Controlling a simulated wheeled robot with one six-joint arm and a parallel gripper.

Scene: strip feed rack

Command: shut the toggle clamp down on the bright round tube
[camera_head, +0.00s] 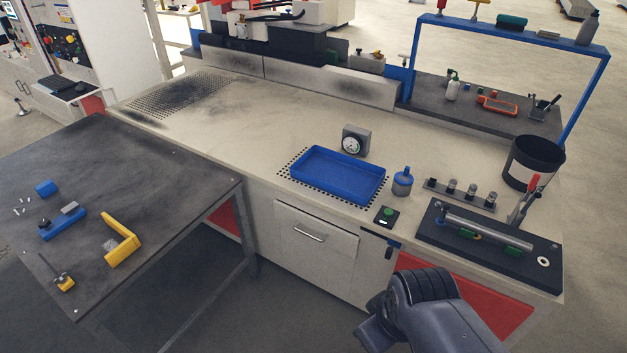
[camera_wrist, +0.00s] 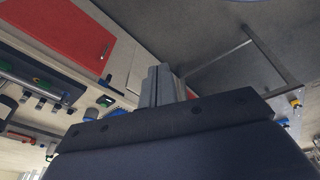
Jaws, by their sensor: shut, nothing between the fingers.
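The bright round tube (camera_head: 474,236) lies lengthwise on a dark fixture plate (camera_head: 440,243) at the right end of the bench, over green supports. The toggle clamp (camera_head: 519,208) stands at the plate's right rear, with its red handle (camera_head: 534,183) pointing up. I cannot tell whether its pressing arm touches the tube. My gripper (camera_wrist: 162,84) is shut and empty in the wrist view, away from the fixture. In the head view my arm is in front of the bench, and the fingers are hidden. The fixture shows small and upside down at the wrist view's left.
Behind the fixture are a strip with several knobs (camera_head: 460,193) and a dark bucket (camera_head: 532,163). A green button box (camera_head: 387,216), a blue-grey bottle (camera_head: 402,182) and a blue tray (camera_head: 338,177) stand to its left. A dark table (camera_head: 150,190) stands at left; floor shows between.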

